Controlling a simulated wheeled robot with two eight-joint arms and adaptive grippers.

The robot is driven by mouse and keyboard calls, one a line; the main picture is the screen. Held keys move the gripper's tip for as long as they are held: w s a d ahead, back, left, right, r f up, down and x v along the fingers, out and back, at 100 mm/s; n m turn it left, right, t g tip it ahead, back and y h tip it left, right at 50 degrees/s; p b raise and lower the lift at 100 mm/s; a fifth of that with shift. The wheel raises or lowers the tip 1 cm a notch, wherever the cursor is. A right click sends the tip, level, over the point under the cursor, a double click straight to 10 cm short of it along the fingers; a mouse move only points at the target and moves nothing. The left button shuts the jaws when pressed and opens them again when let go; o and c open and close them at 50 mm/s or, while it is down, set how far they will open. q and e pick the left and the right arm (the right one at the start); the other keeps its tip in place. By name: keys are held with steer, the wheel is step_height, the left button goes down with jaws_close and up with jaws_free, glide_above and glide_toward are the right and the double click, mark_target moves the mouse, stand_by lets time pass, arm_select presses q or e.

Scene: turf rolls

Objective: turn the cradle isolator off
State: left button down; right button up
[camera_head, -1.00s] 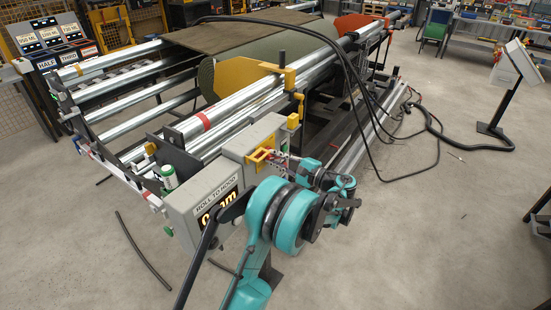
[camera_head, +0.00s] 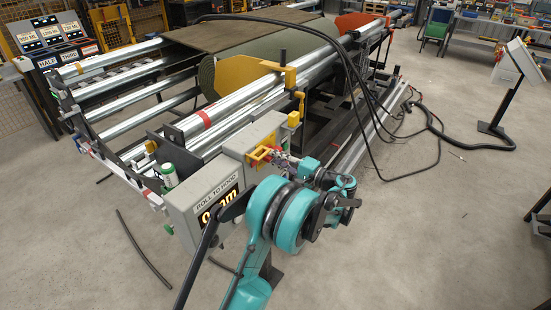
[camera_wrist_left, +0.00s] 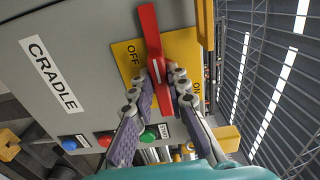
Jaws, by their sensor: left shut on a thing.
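The cradle isolator is a red handle (camera_wrist_left: 154,50) on a yellow plate (camera_wrist_left: 180,48) marked OFF and ON, on a grey box face with a CRADLE label (camera_wrist_left: 53,74). In the left wrist view the handle runs nearly upright, slightly tilted, between the two labels. My left gripper (camera_wrist_left: 166,78) is shut on the handle, one finger on each side. In the head view my left gripper (camera_head: 279,158) is at the yellow plate (camera_head: 261,157) on the grey control box; the handle is small there and partly hidden. My right gripper is not in view.
Blue (camera_wrist_left: 69,144), red (camera_wrist_left: 105,138) and green (camera_wrist_left: 149,135) buttons sit near the fingers on the same face. The roller machine (camera_head: 215,110) stands behind the box. Black hoses (camera_head: 440,135) trail to its right. The floor at right is mostly clear.

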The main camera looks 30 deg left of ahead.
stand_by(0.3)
arm_select(q)
steer(key=c, duration=1.5)
jaws_free()
steer(key=shift+d, duration=0.1)
steer(key=d, duration=0.7)
steer(key=s+d, duration=0.1)
steer(key=d, duration=0.3)
steer(key=shift+d, duration=0.35)
